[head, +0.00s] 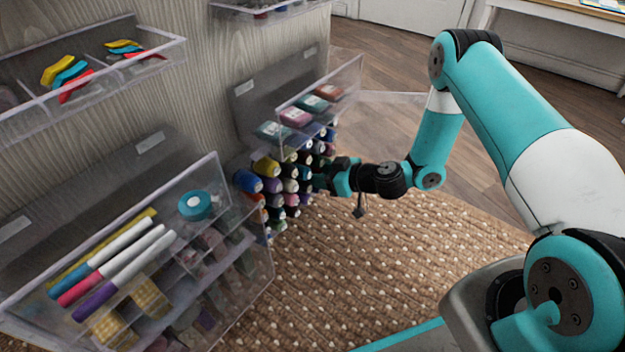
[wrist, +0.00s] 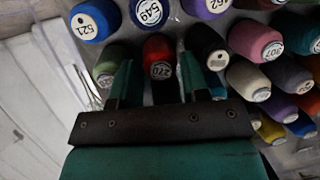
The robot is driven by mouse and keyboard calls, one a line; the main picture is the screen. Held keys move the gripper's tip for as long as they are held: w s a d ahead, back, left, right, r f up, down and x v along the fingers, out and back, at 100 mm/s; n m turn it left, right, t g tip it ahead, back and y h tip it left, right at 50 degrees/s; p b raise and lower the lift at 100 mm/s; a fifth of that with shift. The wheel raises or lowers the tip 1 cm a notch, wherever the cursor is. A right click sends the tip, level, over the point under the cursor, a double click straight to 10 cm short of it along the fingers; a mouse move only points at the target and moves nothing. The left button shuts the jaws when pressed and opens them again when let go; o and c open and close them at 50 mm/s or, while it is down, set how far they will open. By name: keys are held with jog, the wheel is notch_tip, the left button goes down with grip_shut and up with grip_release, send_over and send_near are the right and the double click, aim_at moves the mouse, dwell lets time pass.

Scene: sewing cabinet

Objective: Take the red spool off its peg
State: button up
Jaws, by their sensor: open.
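The red spool (wrist: 158,50) shows in the wrist view, end on, with a pale label on its dark lower end. My gripper (wrist: 158,62) is open, its two green fingers reaching up on either side of the red spool. I cannot tell whether either finger touches it. A green spool (wrist: 110,62) stands just left of the left finger, and a black spool (wrist: 206,46) just right of the right finger. In the head view my gripper (head: 322,176) is at the right edge of the spool rack; the red spool cannot be made out there.
Several other spools crowd close by, including a blue one (wrist: 92,20) and a pink one (wrist: 255,40). A clear bin (head: 318,95) juts out above the rack. A clear drawer with pens (head: 110,265) sits to the left. Open floor lies to the right.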

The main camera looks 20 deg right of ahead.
jog(key=shift+w+a, duration=0.1)
jog(key=shift+w, duration=0.05)
jog(key=c, duration=0.6)
jog(key=shift+o, duration=0.2)
